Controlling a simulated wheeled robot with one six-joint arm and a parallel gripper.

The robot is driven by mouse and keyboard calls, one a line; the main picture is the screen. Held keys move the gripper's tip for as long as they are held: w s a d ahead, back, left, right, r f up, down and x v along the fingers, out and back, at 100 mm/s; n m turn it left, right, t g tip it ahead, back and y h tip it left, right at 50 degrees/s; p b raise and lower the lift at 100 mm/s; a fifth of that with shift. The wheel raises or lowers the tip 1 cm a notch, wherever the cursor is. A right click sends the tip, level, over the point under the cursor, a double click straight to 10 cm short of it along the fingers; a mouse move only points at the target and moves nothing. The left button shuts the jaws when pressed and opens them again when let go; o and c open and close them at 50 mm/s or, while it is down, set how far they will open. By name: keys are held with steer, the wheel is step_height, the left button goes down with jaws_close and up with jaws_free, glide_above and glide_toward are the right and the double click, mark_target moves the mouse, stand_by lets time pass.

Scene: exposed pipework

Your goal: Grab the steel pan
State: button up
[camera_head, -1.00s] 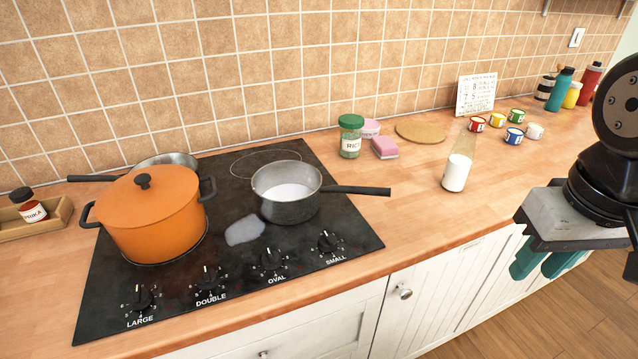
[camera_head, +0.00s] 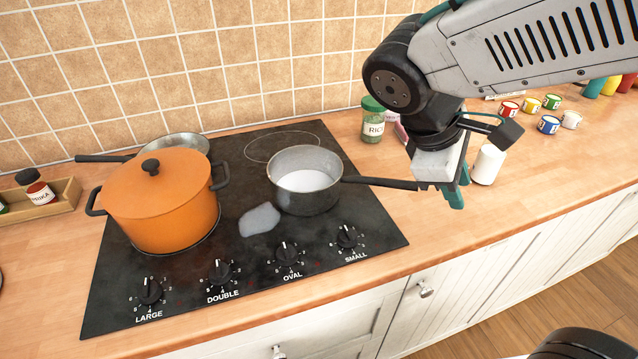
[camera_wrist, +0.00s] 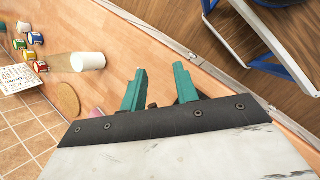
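A grey steel saucepan (camera_head: 303,190) with white liquid inside stands upright on the black hob. Its dark handle (camera_head: 378,182) points right, past the hob's edge. A second, shallow steel pan (camera_head: 183,145) is behind the orange pot and partly hidden by it; its dark handle points left. My gripper (camera_head: 456,196) is over the counter by the end of the saucepan's handle; whether they touch cannot be told. In the wrist view, the teal fingers of my gripper (camera_wrist: 160,88) are apart with nothing between them, and no pan shows there.
A lidded orange pot (camera_head: 160,210) stands on the hob's left. Several small coloured pots (camera_head: 549,124) are farther right. Front counter to the right is clear.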

steer(key=w+a+f+n+t+h, duration=0.2)
steer(key=w+a+n, duration=0.1)
steer(key=a+n, duration=0.25)
steer(key=w+a+f+n+t+h, duration=0.1)
steer(key=w+a+n+t, duration=0.1)
steer(key=w+a+n, duration=0.3)
steer(key=n+t, duration=0.5)
glide_toward(337, 180)
steer(key=f, duration=0.1)
steer(key=x, duration=0.8)
steer(key=shift+w+d+r, duration=0.1)
steer(key=shift+w+r, duration=0.1)
steer(key=shift+r, duration=0.2)
jaws_close()
